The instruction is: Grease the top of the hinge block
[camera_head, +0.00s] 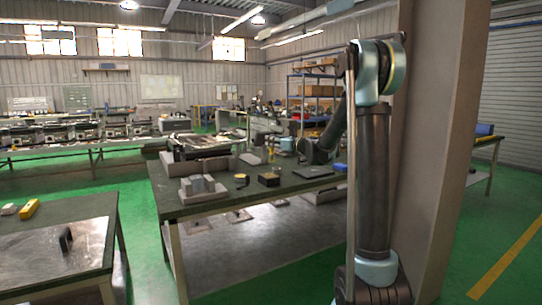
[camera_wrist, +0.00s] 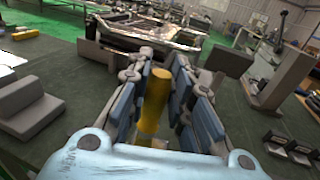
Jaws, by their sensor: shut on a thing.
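My gripper (camera_wrist: 158,84) is shut on a yellow cylinder (camera_wrist: 153,100), which stands between its fingers in the wrist view; I cannot tell whether it is the greasing tool. The green worktable (camera_wrist: 95,85) is below. A grey stepped block (camera_wrist: 27,108) sits on the table to the left of my gripper, apart from it. It also shows near the table's front left in the head view (camera_head: 203,186). I cannot tell for sure which object is the hinge block. In the head view my gripper is small, and its grip is unclear.
A metal assembly (camera_wrist: 150,32) lies beyond my gripper. A grey upright plate (camera_wrist: 228,60) and a grey stand (camera_wrist: 280,78) are to the right. Small black blocks (camera_wrist: 288,147) lie at lower right. A concrete-coloured column (camera_head: 438,150) stands beside my arm in the head view.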

